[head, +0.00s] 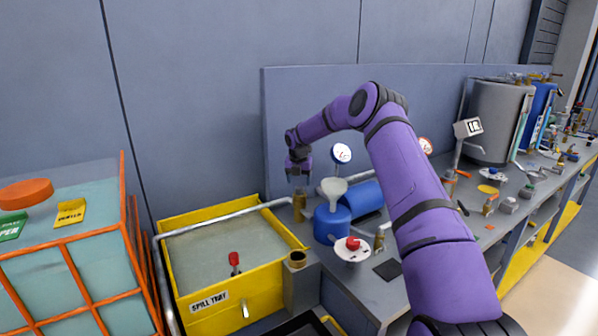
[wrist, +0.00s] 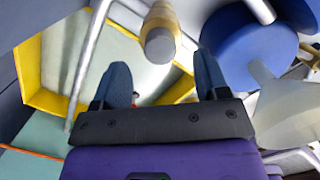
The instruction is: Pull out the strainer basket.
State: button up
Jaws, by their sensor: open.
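My gripper (head: 298,186) is open and points down, just above an upright brass fitting (head: 299,206) on the bench beside the yellow tray. In the wrist view, my gripper (wrist: 162,62) has its two dark fingers spread apart with nothing held between them. The brass fitting also shows there (wrist: 161,30), with a grey round end, beyond the fingertips and roughly in line with the gap. I cannot make out the strainer basket as a separate part.
A blue tank (head: 331,222) with a pale funnel (head: 333,187) stands close right of my gripper. The yellow spill tray (head: 287,232) lies to the left, with a grey pipe (head: 225,216) crossing it. A red-knobbed valve (head: 352,246) is nearer the front.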

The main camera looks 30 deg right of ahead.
aim_at(300, 187)
jog(key=shift+w+d+f, duration=0.1)
jog(key=shift+w+f, duration=0.05)
jog(key=shift+f, duration=0.95)
jog(key=shift+w+d+f, duration=0.1)
jog(key=shift+f, duration=0.95)
jog(key=c, duration=1.1)
jog(key=shift+o, duration=1.2)
jog(key=shift+r, duration=0.55)
jog(key=shift+r, duration=3.6)
